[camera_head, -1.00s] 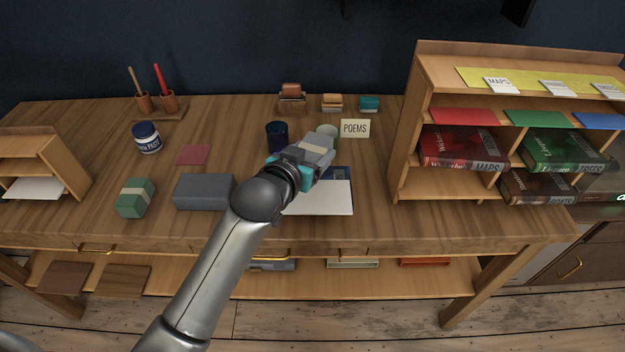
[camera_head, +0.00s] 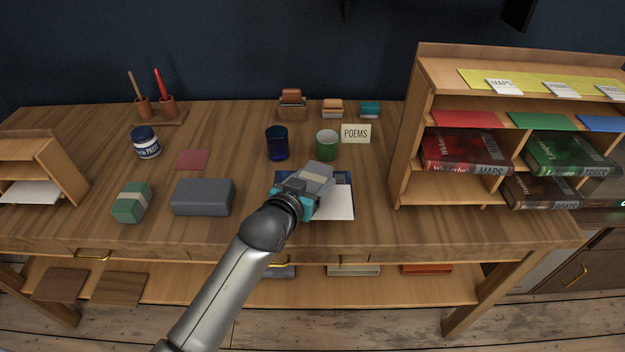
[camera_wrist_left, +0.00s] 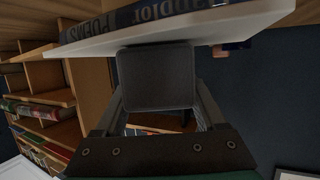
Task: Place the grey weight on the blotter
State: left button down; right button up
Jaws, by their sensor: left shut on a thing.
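The weight also shows as a dark square block between the fingers in the left wrist view (camera_wrist_left: 157,78). A white sheet (camera_head: 340,204), which looks like the blotter, lies on a dark blue book (camera_head: 343,178) on the desk. The gripper and weight are over its left part and hide some of it. In the wrist view, the sheet's edge (camera_wrist_left: 215,27) is right by the weight; I cannot tell whether they touch. My right gripper is out of view.
A blue cup (camera_head: 277,143) and a green cup (camera_head: 327,145) stand behind the book, near a POEMS card (camera_head: 356,133). A large grey block (camera_head: 203,197) and a green banded block (camera_head: 132,202) sit left. A bookshelf (camera_head: 405,135) stands right.

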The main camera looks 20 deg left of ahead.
pick_arm(q)
jog(key=shift+c, duration=2.2)
grip_release()
jog(key=shift+f, duration=0.1)
jog(key=o, duration=0.4)
jog(key=shift+o, duration=0.2)
jog(key=shift+s+r, duration=0.15)
jog(key=shift+r, duration=0.1)
jog(key=p+v, duration=0.2)
jog(key=v, duration=0.9)
jog(key=shift+s, duration=0.4)
jog(key=shift+r, duration=0.1)
